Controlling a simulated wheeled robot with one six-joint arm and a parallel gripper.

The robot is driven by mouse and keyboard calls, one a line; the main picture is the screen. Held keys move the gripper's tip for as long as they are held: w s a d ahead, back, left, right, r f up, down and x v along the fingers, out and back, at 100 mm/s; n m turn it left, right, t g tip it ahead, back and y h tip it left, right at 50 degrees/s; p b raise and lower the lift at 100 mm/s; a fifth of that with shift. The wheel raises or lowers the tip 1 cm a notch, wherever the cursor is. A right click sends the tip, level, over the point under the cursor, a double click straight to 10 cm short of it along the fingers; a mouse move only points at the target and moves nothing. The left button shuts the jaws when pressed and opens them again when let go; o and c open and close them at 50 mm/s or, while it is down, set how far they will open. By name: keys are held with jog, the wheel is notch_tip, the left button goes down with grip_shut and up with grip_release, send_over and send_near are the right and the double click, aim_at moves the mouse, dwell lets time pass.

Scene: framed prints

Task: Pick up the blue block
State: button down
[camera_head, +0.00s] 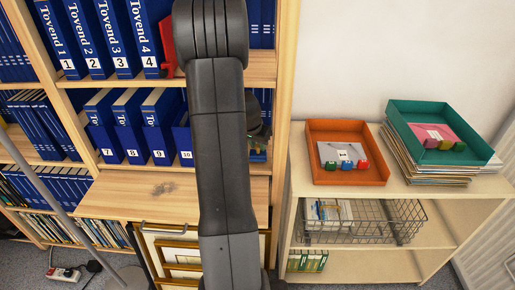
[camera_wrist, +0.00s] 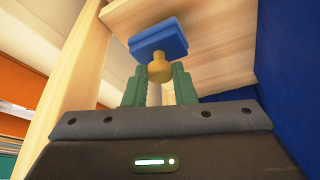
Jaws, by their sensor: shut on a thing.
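A blue block (camera_wrist: 158,42) with a round yellow knob (camera_wrist: 160,71) shows in the wrist view. My gripper (camera_wrist: 160,82) has its green fingers on both sides of the knob and is shut on it. The blue part sits beyond the fingertips, close to a light wood board; I cannot tell whether it touches the board. The held block is not clear there.
Blue numbered binders (camera_head: 129,125) fill the bookcase (camera_head: 284,110) left of my arm. A wooden upright and a blue surface (camera_wrist: 285,60) flank the gripper. On the low cabinet at right are an orange tray (camera_head: 377,137) with small coloured blocks and a teal tray (camera_head: 478,148).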

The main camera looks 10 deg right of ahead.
jog(key=s+a+b, duration=0.5)
jog(key=s+a, duration=0.5)
jog(key=s, duration=0.5)
jog(key=shift+r, duration=0.2)
jog(key=c, duration=1.8)
grip_release()
jog(key=shift+c, duration=1.3)
jog(key=shift+w+a, duration=0.1)
jog(key=shift+a, duration=0.05)
